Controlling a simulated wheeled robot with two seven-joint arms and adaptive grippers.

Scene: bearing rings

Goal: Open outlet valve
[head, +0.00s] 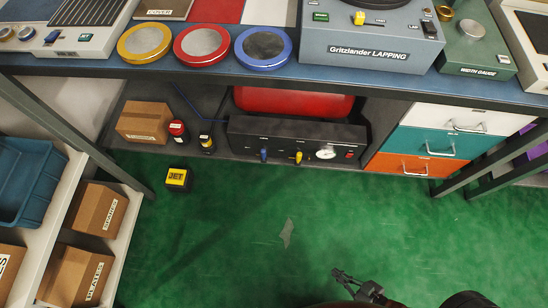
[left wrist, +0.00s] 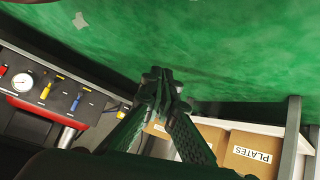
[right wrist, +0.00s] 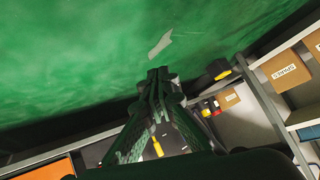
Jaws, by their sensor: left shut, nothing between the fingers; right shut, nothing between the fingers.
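A black control panel (head: 240,137) under the bench carries a blue valve handle (head: 264,155), a yellow valve handle (head: 299,157), a round white gauge (head: 326,152) and a red switch (head: 350,147). Its small labels are unreadable, so I cannot tell which handle is the outlet valve. The left wrist view also shows the yellow handle (left wrist: 45,92) and blue handle (left wrist: 76,103). My right gripper (head: 337,272) is shut and empty over the green floor, apart from the panel. My left gripper (left wrist: 160,74) is shut and empty in its wrist view, and out of the head view.
A red tank (head: 290,101) sits behind the panel. A black and yellow box (head: 178,180) stands on the floor to its left. Drawers (head: 427,142) are on the right, and a shelf rack (head: 121,215) with boxes is at left. The floor before the panel is clear.

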